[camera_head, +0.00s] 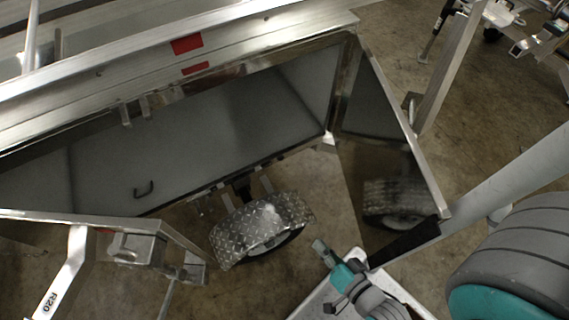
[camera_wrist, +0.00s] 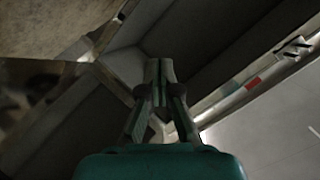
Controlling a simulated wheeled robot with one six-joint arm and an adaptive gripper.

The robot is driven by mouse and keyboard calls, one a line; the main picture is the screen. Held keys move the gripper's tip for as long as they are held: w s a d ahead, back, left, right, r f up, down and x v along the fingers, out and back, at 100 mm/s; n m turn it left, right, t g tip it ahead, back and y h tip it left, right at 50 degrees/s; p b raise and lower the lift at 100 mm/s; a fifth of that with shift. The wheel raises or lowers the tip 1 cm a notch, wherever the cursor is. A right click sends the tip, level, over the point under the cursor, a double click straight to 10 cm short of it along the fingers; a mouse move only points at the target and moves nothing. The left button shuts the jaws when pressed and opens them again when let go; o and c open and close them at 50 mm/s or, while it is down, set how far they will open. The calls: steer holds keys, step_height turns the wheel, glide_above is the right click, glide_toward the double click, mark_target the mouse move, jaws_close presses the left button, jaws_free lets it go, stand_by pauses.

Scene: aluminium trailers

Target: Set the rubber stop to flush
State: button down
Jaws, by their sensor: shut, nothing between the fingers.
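I cannot make out the rubber stop in either view. My gripper (camera_wrist: 158,72) shows in the wrist view with its two slim fingers together and nothing between them. Behind the fingertips are dark panels and a bright metal frame corner, but the distance to them is unclear. In the head view, teal and grey parts of my arm are at the bottom, right of the trailer wheel.
A wheel under a diamond-plate fender (camera_head: 262,228) stands below the box. A metal frame marked R20 (camera_head: 62,275) is at lower left. Other metal framework (camera_head: 450,65) stands at upper right. Bare concrete floor (camera_head: 400,30) shows between the trailer and that framework.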

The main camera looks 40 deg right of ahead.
steer(key=w+d+f+m+g+h, duration=0.1)
steer(key=w+d+f+m, duration=0.2)
steer(key=w+f+m, duration=0.35)
steer(key=m+g, duration=0.1)
steer(key=m, duration=2)
glide_toward(280, 157)
steer(key=w+d+f, duration=0.2)
steer(key=w+f, duration=0.2)
steer(key=f, duration=0.1)
steer(key=shift+w+a+f, duration=0.1)
steer(key=shift+w, duration=0.35)
